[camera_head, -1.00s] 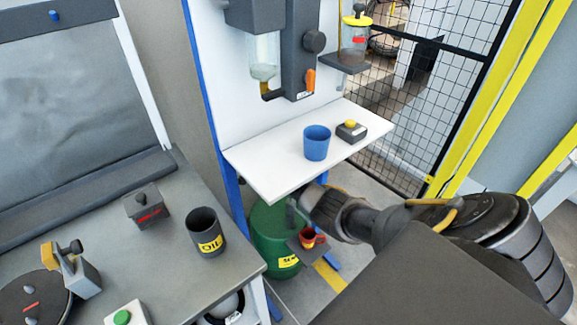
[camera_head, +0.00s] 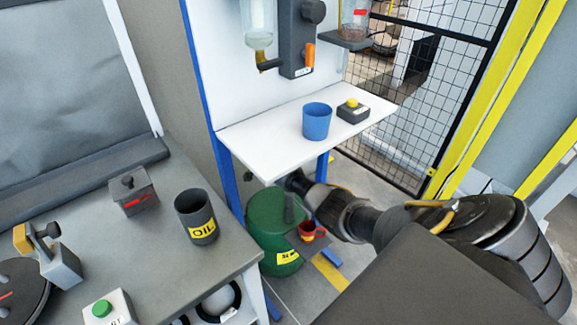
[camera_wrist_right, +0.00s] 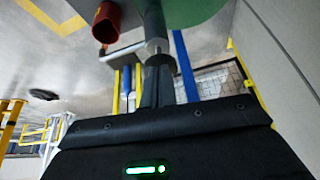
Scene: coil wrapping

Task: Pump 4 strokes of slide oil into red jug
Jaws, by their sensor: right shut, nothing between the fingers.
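The green drum (camera_head: 267,222) with a yellow label stands on the floor under the white shelf, and part of it shows in the right wrist view (camera_wrist_right: 193,8). The small red jug (camera_head: 307,232) sits on a dark bracket (camera_head: 301,246) at the drum's right side. It also shows in the right wrist view (camera_wrist_right: 106,24). My left gripper is not in view.
The white shelf (camera_head: 255,155) above my right gripper carries a blue cup (camera_head: 316,122) and a yellow-button box (camera_head: 352,110). The grey bench (camera_head: 150,250) at left holds a dark OIL cup (camera_head: 196,217). A black mesh fence (camera_head: 420,110) stands behind.

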